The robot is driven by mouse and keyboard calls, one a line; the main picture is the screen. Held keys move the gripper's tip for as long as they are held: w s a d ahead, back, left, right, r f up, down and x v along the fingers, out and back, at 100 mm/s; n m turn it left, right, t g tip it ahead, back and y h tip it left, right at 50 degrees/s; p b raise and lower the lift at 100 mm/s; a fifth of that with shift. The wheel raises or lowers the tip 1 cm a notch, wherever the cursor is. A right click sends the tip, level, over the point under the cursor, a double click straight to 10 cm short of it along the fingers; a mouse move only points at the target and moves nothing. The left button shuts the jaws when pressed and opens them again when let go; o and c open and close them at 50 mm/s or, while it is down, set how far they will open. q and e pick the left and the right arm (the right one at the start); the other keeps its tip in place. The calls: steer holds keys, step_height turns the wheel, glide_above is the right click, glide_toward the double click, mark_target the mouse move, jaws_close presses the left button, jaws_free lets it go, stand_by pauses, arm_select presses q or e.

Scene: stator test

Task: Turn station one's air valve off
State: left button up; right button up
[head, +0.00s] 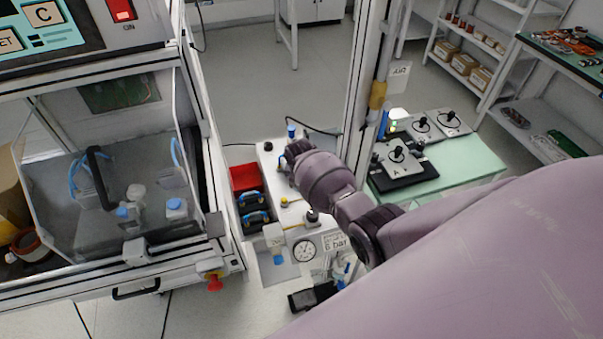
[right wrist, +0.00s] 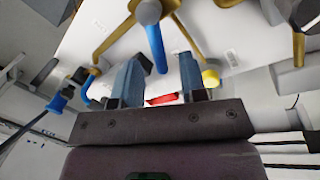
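My right arm reaches in from the right in the head view and hides its gripper and part of the white panel (head: 268,160). In the right wrist view my right gripper (right wrist: 159,62) is open, with its two fingers apart. A blue lever (right wrist: 155,45) on a grey round hub shows in the gap between the fingertips; I cannot tell whether it is touched. Which valve is station one's cannot be read. My left gripper is not in view.
Red and black bins (head: 244,178) are left of the panel. A green-topped table (head: 450,165) with black-knobbed units is at the right.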

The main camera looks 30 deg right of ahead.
step_height(320, 180, up, 10)
steer(key=s+a, duration=0.1)
steer(key=shift+s+a, duration=0.2)
steer(key=shift+s, duration=0.05)
stand_by(0.4)
